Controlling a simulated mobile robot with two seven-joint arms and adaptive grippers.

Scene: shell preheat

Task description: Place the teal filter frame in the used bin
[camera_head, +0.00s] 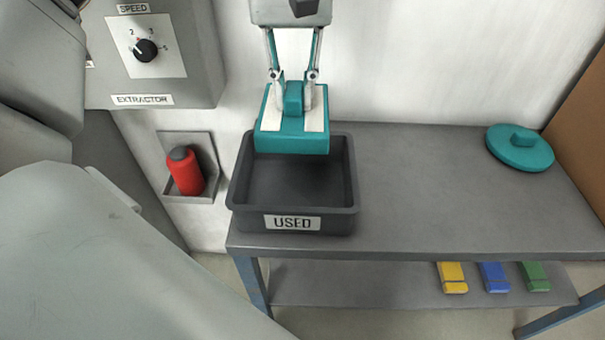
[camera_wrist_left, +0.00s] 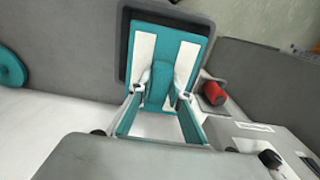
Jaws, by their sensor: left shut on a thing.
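The teal filter frame (camera_head: 291,143) has white panels and a teal block-shaped handle in its middle. My left gripper (camera_head: 293,92) is shut on that handle and holds the frame over the back part of the dark grey used bin (camera_head: 340,218). In the left wrist view the fingers of the left gripper (camera_wrist_left: 162,91) pinch the handle of the frame (camera_wrist_left: 191,40), with the bin's rim (camera_wrist_left: 123,45) behind it. The bin stands at the left end of the grey table, and the inside that shows is empty. My right gripper is in neither view.
A round teal lid (camera_head: 520,148) lies at the right of the grey table (camera_head: 430,190); the table between is clear. Yellow, blue and green blocks (camera_head: 491,277) sit on the lower shelf. A red bottle (camera_head: 185,171) stands in a wall holder below the extractor panel (camera_head: 150,60).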

